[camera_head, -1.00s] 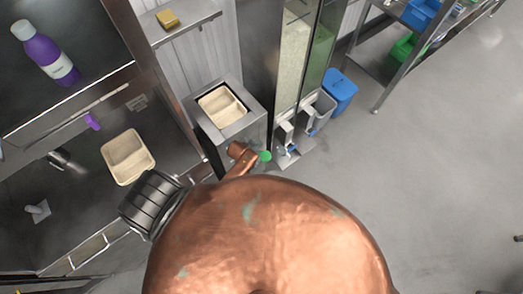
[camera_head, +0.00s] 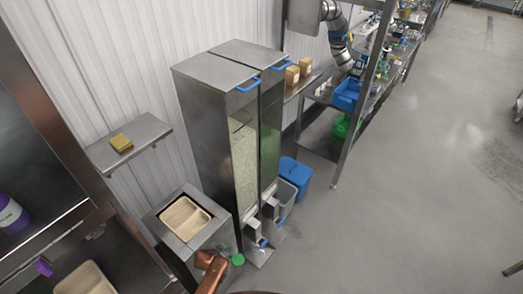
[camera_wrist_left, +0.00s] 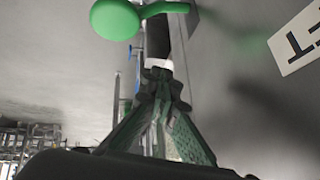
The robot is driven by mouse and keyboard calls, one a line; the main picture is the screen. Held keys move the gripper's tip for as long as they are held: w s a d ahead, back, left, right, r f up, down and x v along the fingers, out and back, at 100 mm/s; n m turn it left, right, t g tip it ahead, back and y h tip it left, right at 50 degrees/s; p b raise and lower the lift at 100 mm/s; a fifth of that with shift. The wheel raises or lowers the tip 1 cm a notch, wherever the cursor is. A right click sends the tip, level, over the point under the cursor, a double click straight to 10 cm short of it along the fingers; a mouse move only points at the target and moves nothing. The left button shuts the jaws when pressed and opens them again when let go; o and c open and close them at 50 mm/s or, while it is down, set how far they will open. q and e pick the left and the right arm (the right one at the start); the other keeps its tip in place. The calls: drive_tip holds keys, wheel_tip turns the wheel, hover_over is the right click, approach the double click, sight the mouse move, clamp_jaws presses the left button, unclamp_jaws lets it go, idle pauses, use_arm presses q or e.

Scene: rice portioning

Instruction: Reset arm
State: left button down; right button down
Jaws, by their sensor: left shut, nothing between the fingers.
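My left arm shows at the bottom of the head view as a copper-coloured link (camera_head: 210,269); its fingers cannot be made out there. In the left wrist view the left gripper's fingers (camera_wrist_left: 160,77) are closed together with nothing between them. A green rounded piece on a curved stalk (camera_wrist_left: 115,19) shows above the fingertips, apart from them in the picture. A green round piece (camera_head: 238,259) also shows beside the copper link in the head view. My right gripper is not in view.
A tan container (camera_head: 185,217) sits in the steel stand (camera_head: 160,225). Another tan container (camera_head: 84,280) is at lower left. Tall steel dispensers (camera_head: 218,125) stand behind, with a blue bin (camera_head: 295,177) beside them. A yellow block (camera_head: 121,143) lies on the wall shelf. The right floor is clear.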

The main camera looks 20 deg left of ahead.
use_arm(q)
drive_tip(key=s+a+r+n+g+y, duration=0.25)
drive_tip(key=s+r+n+g, duration=0.2)
drive_tip(key=s+r, duration=2.1)
wheel_tip(320, 180, down, 40)
drive_tip(key=s+h+b, duration=0.2)
drive_tip(key=s+b, duration=0.1)
drive_tip(key=b, duration=0.5)
drive_tip(key=s+f+g+b, duration=0.1)
drive_tip(key=s+f+b, duration=0.2)
drive_tip(key=s+f, duration=0.7)
drive_tip(key=s+f+g+b, duration=0.1)
drive_tip(key=s+f+b, duration=0.3)
drive_tip(key=s+f, duration=0.5)
wheel_tip(320, 180, down, 6)
drive_tip(key=shift+s+d+r+m, duration=0.1)
drive_tip(key=shift+s+d+m, duration=0.25)
drive_tip(key=shift+d, duration=0.1)
